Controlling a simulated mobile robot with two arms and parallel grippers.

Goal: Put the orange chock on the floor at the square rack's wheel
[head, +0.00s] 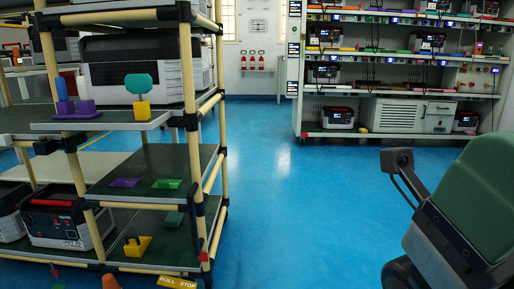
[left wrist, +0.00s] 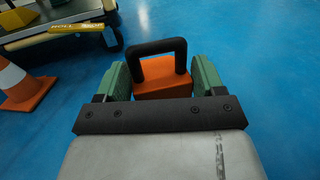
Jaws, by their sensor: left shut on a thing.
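In the left wrist view my left gripper (left wrist: 162,82) is shut on the orange chock (left wrist: 165,82), with a green pad on each side of it. The chock has a black loop handle (left wrist: 158,46) standing up. It is held over blue floor, and its height above the floor is hard to tell. A rack's lower corner shows at the upper left, with a dark wheel (left wrist: 114,38) on the floor, apart from the chock.
An orange and white cone (left wrist: 24,86) stands on the floor left of the chock; its tip (head: 109,282) shows in the head view. A yellow "ROLL STOP" bar (head: 177,282) is low on the rack. Blue floor (head: 280,190) is open right of the rack.

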